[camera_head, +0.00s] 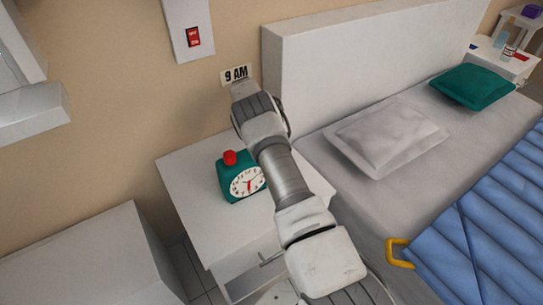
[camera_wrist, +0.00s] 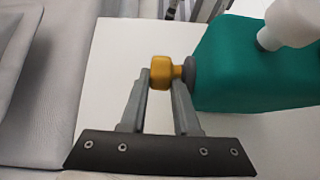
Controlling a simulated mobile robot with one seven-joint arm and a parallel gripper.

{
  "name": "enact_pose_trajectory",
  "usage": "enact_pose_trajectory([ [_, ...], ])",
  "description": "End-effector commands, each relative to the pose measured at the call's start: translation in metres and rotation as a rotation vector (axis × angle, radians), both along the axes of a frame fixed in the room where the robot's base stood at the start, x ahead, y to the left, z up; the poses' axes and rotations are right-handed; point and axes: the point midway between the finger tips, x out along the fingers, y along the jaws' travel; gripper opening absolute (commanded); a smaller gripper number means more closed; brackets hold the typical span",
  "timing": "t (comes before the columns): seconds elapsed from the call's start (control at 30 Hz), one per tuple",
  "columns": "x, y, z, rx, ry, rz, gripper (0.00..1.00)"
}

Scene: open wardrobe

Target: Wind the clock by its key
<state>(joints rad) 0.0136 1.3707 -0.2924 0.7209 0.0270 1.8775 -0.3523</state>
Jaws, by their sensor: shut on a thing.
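The teal clock (camera_head: 225,189) stands on the white nightstand (camera_head: 190,178), with a round white face (camera_head: 241,186) and a red button (camera_head: 230,157) on top. In the wrist view the teal clock body (camera_wrist: 250,70) fills the right side. The yellow key (camera_wrist: 159,70) sticks out of it on a dark round collar (camera_wrist: 189,76). My gripper (camera_wrist: 161,88) is shut on the key's head, one finger on each side. In the head view my arm covers part of the clock's right side, and the key and fingertips are not visible.
A red switch (camera_head: 194,37) and a "9 AM" sign (camera_head: 236,74) are on the wall behind. The bed's headboard (camera_head: 310,60) and mattress (camera_head: 340,190) stand close on the right. The nightstand's front left is clear.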

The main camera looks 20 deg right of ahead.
Motion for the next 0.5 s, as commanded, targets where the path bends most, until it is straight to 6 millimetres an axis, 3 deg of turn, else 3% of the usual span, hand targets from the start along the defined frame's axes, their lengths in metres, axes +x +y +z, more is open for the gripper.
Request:
enact_pose_trajectory([
  [0.1,-0.001,0.002,-0.001,0.005,0.003,0.0,0.42],
  [0.37,0.0,0.001,0.002,0.003,0.0,0.0,0.42],
  [0.5,0.0,0.001,0.017,0.004,0.0,0.0,0.42],
])
